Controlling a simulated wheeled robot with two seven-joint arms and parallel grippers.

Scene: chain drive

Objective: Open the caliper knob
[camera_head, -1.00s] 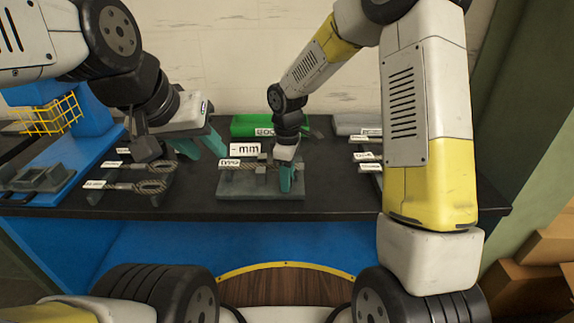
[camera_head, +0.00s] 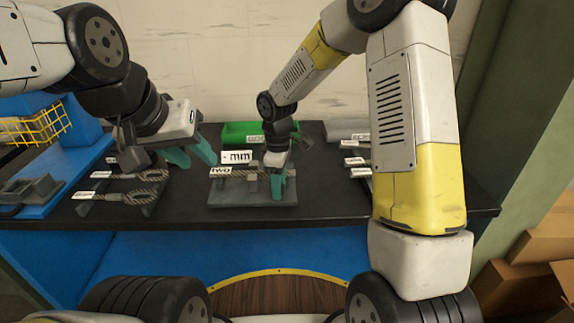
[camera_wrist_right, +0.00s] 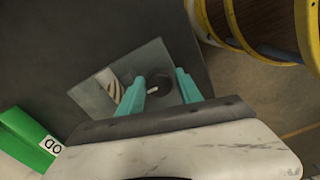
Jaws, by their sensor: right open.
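The caliper lies on a grey slab (camera_head: 230,198) at the middle of the bench, with a white label (camera_head: 220,171) at its left end. In the right wrist view its dark round knob (camera_wrist_right: 160,85) with a pale mark sits on the slab (camera_wrist_right: 178,62). My right gripper (camera_head: 284,188) is open over the slab's right part. In its wrist view, the teal fingers (camera_wrist_right: 163,88) stand on either side of the knob, with gaps visible. In the head view the knob is hard to make out. My left gripper (camera_head: 190,155) is open and empty at the left, above the bench.
Behind the slab stand an "mm" sign (camera_head: 236,157) and a green bin (camera_head: 232,131). Rope-like pieces (camera_head: 140,176) on a labelled rack lie below my left gripper. Labelled parts (camera_head: 353,161) lie at the right, near my right arm. A yellow wire basket (camera_head: 35,124) is at the left.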

